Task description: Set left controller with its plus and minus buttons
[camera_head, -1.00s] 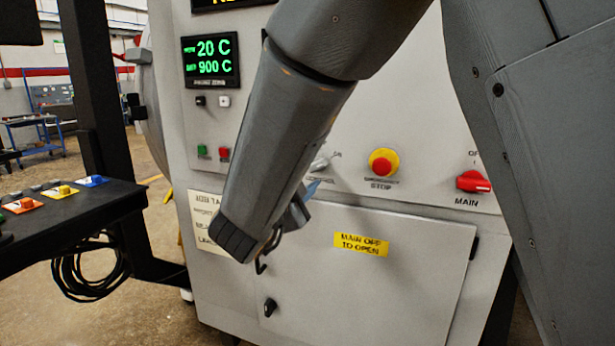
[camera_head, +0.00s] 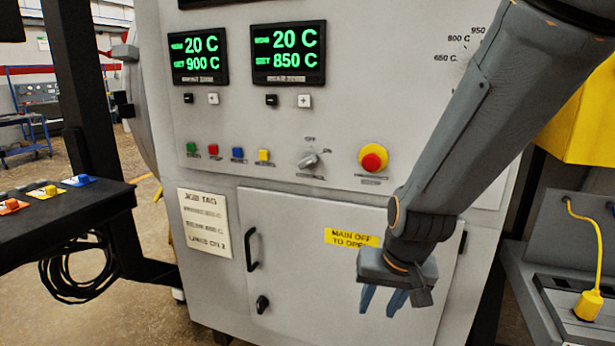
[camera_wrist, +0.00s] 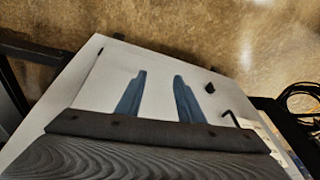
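The left controller (camera_head: 199,55) is a dark display on the grey furnace panel, with green digits reading 20 C above and SET 900 C below. Its black minus button (camera_head: 188,98) and white plus button (camera_head: 213,99) sit just under it. My gripper (camera_head: 380,303) points down in front of the lower door, well below and right of these buttons. Its two blue fingers are apart with nothing between them. The wrist view shows the same open fingers (camera_wrist: 159,76) over the pale door; the controller is not in that view.
A right controller (camera_head: 288,52) reads 20 C, SET 850 C, with its own buttons. Below are several coloured buttons, a rotary switch (camera_head: 309,160) and a red emergency stop (camera_head: 372,158). A job tag (camera_head: 205,222), mostly illegible, hangs beside the door handle (camera_head: 251,249). A black shelf (camera_head: 90,210) juts in at left.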

